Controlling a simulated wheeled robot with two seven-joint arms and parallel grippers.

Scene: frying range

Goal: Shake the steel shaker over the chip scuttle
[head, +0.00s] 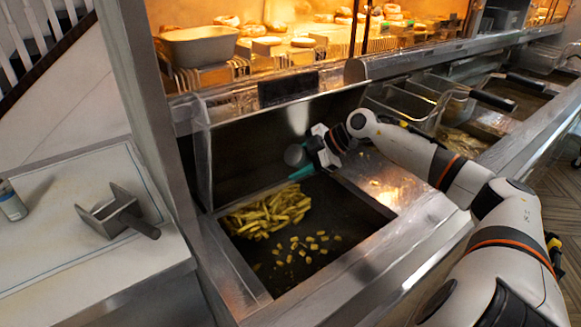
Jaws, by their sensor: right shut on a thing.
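The chip scuttle (345,263) is a dark-floored steel well in the middle of the head view. A pile of chips (265,212) lies at its back left, with loose short pieces scattered in front. My right gripper (301,164) is over the back of the scuttle, shut on a grey rounded thing that looks like the steel shaker (294,155). The shaker is partly hidden by the gripper, and its exact tilt is hard to tell. A teal finger shows below it. My left gripper is out of view.
A steel scoop (112,211) with a dark handle and a small cylindrical container (11,201) stand on the left counter. A steel pan (199,47) sits on the lit shelf behind. Fryer baskets (415,97) are at back right, and a steel post rises left of the scuttle.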

